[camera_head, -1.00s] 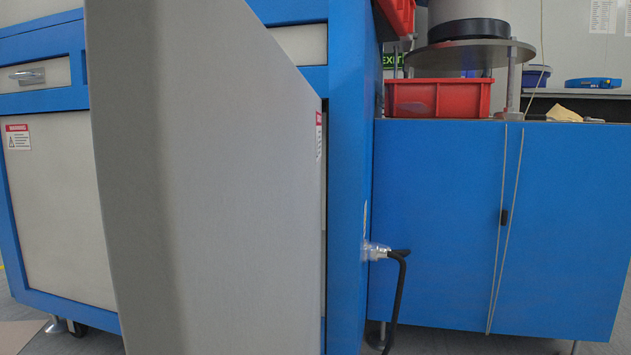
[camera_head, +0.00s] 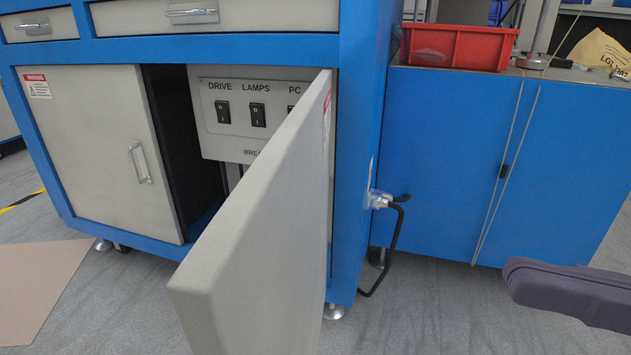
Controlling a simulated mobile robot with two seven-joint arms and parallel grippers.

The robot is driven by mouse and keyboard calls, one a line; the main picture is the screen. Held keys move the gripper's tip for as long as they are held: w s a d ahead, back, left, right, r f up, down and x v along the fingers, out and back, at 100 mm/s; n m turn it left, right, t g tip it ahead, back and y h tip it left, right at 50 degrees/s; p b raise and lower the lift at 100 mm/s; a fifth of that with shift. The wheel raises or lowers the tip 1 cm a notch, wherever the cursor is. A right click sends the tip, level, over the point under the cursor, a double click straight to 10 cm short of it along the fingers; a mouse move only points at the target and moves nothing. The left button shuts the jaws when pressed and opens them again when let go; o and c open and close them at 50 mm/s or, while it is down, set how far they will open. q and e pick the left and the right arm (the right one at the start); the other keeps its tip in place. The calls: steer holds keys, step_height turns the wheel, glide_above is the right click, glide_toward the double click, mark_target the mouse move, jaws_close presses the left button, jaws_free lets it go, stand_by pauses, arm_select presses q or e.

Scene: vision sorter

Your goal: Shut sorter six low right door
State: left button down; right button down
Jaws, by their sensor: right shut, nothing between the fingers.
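The low right door (camera_head: 265,225) of the blue sorter cabinet (camera_head: 358,150) stands wide open, swung out toward me from hinges on its right side. The low left door (camera_head: 100,140), with a metal handle, looks shut. My right gripper (camera_head: 522,279), dark purple-grey, comes in from the lower right, apart from the door and to its right. It is shut and empty. My left gripper is out of view.
A blue cupboard (camera_head: 430,160) adjoins the sorter at the right, with a red bin (camera_head: 457,46) on top. A plug with a black cable (camera_head: 391,240) sticks out of the sorter's side. Grey floor (camera_head: 430,310) is clear between door and gripper.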

steer(key=s+n+g, duration=0.3)
steer(key=n, duration=0.1)
glide_toward(245, 307)
steer(key=a, duration=0.3)
steer(key=w+a, duration=0.1)
steer(key=a, duration=0.2)
steer(key=shift+w+a+f+b, duration=0.1)
steer(key=shift+w+a+b, duration=0.05)
steer(key=shift+a+b, duration=0.2)
steer(key=shift+a, duration=0.1)
